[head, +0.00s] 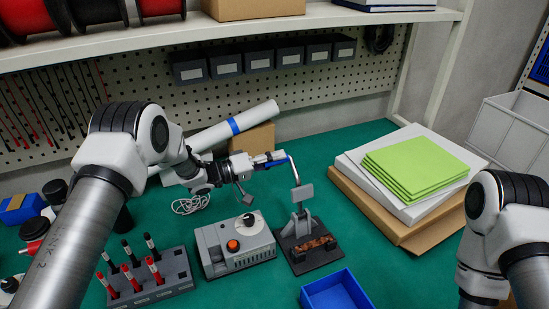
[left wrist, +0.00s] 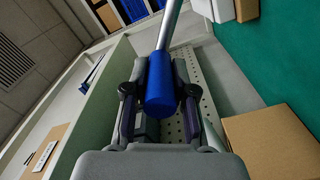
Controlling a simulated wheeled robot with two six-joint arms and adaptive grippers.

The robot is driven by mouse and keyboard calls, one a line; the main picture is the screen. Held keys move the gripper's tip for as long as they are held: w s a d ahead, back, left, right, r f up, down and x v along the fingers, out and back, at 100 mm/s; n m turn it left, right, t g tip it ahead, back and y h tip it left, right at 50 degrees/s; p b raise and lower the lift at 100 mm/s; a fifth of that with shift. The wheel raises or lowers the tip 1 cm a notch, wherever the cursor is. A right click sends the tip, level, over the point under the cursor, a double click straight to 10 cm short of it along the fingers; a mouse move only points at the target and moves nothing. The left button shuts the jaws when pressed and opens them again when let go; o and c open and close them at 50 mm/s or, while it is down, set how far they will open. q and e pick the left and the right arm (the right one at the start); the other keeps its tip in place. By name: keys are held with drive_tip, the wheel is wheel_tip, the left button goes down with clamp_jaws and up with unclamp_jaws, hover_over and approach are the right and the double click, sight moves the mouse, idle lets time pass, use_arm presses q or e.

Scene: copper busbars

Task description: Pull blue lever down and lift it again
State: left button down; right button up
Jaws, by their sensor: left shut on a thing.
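The blue lever handle (head: 270,163) sits at the end of a bent metal rod on the lever press (head: 304,238) in the middle of the green table. The lever is raised, its handle pointing left toward my left gripper. My left gripper (head: 262,160) is shut on the handle. In the left wrist view the blue handle (left wrist: 172,85) lies between the two fingers, with the metal rod running away upward. Copper-coloured busbars (head: 314,243) lie at the press's dark base. My right arm shows at the right edge, but its gripper is out of view.
A grey box with an orange button (head: 233,245) stands left of the press. A rack of red and black tools (head: 146,277) and a blue tray (head: 338,293) are in front. Green sheets (head: 415,167) are stacked at right. A cardboard box (head: 252,138) is behind my left gripper.

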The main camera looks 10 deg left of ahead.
use_arm(q)
drive_tip(key=shift+f, duration=0.15)
drive_tip(key=c, duration=0.9)
unclamp_jaws()
drive_tip(key=shift+c, duration=0.2)
drive_tip(key=v, duration=1.2)
drive_tip(key=shift+f, duration=0.1)
